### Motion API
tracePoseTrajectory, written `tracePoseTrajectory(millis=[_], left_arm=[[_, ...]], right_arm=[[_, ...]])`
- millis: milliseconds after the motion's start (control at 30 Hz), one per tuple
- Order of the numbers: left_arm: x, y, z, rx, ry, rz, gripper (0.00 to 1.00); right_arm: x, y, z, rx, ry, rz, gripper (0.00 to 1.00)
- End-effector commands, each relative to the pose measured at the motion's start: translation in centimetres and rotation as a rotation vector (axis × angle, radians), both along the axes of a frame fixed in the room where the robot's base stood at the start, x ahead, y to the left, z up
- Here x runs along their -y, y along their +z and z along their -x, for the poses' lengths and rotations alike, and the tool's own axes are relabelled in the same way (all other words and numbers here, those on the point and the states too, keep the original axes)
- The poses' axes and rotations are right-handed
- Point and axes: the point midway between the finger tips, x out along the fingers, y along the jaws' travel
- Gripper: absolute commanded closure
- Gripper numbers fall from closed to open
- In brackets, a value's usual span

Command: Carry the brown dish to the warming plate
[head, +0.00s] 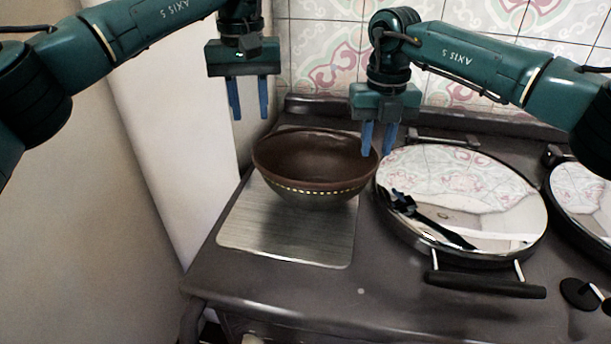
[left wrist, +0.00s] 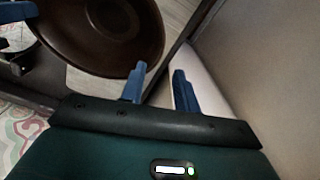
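The brown dish (head: 310,185), a wide round bowl with a row of pale dots, sits upright on a flat square brushed-metal plate, which looks like the warming plate (head: 285,240). The dish lies over the plate's back part. My left gripper (head: 249,98) is open and empty, above and to the left of the dish. In the left wrist view its fingers (left wrist: 158,86) are apart, near the dish (left wrist: 110,35). My right gripper (head: 377,140) has its fingers apart at the dish's right rim. Whether they touch the rim I cannot tell.
A round mirror-like lid (head: 470,195) with a black handle (head: 485,287) is right of the dish, with another (head: 590,195) at the right edge. A tiled wall (head: 330,50) stands behind, a pale panel (head: 170,120) to the left. The front counter strip (head: 300,295) is clear.

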Motion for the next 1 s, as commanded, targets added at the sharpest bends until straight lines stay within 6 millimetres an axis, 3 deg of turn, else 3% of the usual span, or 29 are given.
tracePoseTrajectory(millis=[133,367,467,800,1000], left_arm=[[0.0,2.6,0.0,0.002,0.0,0.001,0.69],[0.0,4.1,0.0,0.0,-0.002,0.0,0.69],[0.0,4.1,0.0,-0.001,-0.001,0.0,0.69],[0.0,4.1,0.0,-0.001,-0.001,-0.001,0.69],[0.0,4.1,0.0,-0.001,-0.001,-0.001,0.69]], right_arm=[[0.0,0.0,0.0,0.0,0.0,0.0,0.74],[0.0,0.5,0.0,0.002,0.0,-0.001,0.74],[0.0,1.7,0.0,0.002,-0.001,0.0,0.74],[0.0,8.8,0.0,0.003,-0.001,-0.001,0.74],[0.0,11.4,0.0,0.002,0.001,0.0,0.74]])
